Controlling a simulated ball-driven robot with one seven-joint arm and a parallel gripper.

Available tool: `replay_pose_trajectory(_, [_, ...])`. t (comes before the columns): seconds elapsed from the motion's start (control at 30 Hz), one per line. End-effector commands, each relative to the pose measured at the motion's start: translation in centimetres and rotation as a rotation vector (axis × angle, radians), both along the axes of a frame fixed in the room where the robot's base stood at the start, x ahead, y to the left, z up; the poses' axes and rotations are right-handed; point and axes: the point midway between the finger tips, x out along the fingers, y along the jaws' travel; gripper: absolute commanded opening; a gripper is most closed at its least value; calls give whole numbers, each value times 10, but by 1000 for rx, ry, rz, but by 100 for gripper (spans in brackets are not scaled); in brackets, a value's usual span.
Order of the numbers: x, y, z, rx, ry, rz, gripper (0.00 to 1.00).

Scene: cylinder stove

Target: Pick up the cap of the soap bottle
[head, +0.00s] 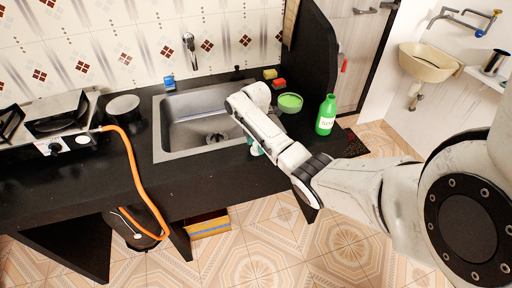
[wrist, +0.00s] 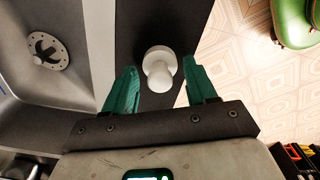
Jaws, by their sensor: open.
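The white cap (wrist: 159,67), with a round flange and a narrower stem, is on the black counter beside the sink in the wrist view. My gripper (wrist: 161,75) is open, its two teal fingers on either side of the cap with gaps showing. I cannot tell the height of the fingertips over the counter.
The steel sink (head: 185,108) lies left of my gripper. A green bowl (head: 290,103) and sponges (head: 278,83) sit behind my arm. A stove (head: 50,125) with an orange hose (head: 137,178) is at the left. The counter's front edge (wrist: 207,28) runs close right of the cap.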

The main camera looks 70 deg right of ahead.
Motion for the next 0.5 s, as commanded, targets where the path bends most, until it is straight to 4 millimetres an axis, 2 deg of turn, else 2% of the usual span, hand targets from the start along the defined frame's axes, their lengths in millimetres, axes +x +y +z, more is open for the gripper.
replay_pose_trajectory(0.2, [0,0,-1,0,-1,0,57])
replay_pose_trajectory(0.5, [0,0,-1,0,-1,0,29])
